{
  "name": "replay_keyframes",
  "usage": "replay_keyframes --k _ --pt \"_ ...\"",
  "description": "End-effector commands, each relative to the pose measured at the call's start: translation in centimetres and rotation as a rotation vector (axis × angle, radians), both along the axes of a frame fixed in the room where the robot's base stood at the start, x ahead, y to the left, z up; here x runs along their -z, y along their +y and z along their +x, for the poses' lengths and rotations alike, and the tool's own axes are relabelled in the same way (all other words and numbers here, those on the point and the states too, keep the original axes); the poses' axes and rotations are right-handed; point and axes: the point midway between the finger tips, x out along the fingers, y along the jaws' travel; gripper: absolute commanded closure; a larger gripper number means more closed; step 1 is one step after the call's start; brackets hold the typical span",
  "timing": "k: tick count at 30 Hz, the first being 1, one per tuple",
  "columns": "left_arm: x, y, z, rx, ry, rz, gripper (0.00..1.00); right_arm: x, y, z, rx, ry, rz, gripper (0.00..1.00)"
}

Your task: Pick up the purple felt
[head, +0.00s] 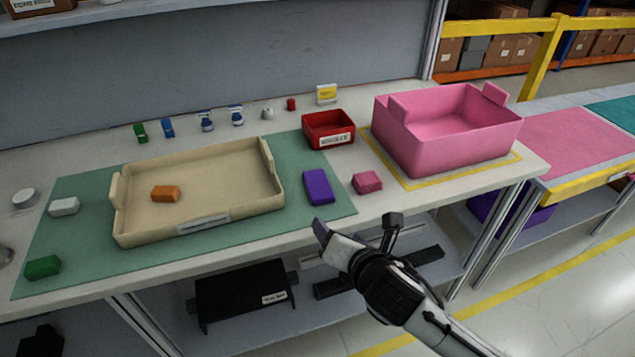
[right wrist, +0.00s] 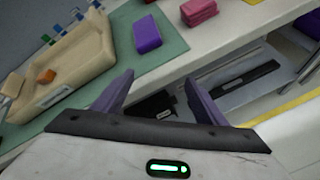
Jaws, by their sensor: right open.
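The purple felt (head: 318,187) is a small purple block lying on the green mat (head: 335,207), right of the beige tray. It also shows in the right wrist view (right wrist: 146,35), beyond my fingers. My right gripper (head: 322,230) is in front of the table's front edge, short of the felt and apart from it. In the right wrist view its two purple-grey fingers (right wrist: 158,90) are spread with nothing between them. My left gripper is in neither view.
A beige tray (head: 273,194) holds an orange block (head: 165,193). A pink block (head: 367,182) lies just right of the felt. A red bin (head: 328,140) stands behind it, and a large pink bin (head: 450,147) stands at the right. Below the table edge is a shelf with dark items.

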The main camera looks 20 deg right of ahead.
Motion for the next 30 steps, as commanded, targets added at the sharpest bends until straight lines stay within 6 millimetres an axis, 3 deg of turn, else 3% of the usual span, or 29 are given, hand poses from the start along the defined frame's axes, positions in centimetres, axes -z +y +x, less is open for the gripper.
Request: replay_keyframes --k 3,9,18,30 --pt "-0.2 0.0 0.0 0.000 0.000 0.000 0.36 -2.8 -0.3 2.3 -0.128 -0.066 -0.273 0.34" --pt "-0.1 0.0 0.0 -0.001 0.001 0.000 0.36 -4.6 -0.3 4.3 -0.241 -0.120 -0.524 0.34" --pt "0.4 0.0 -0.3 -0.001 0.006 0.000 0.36 -3.1 -0.4 8.2 -0.254 -0.125 -0.551 0.34" --pt "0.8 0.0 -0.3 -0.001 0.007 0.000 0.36 -0.8 -0.3 11.8 -0.252 -0.123 -0.547 0.34"
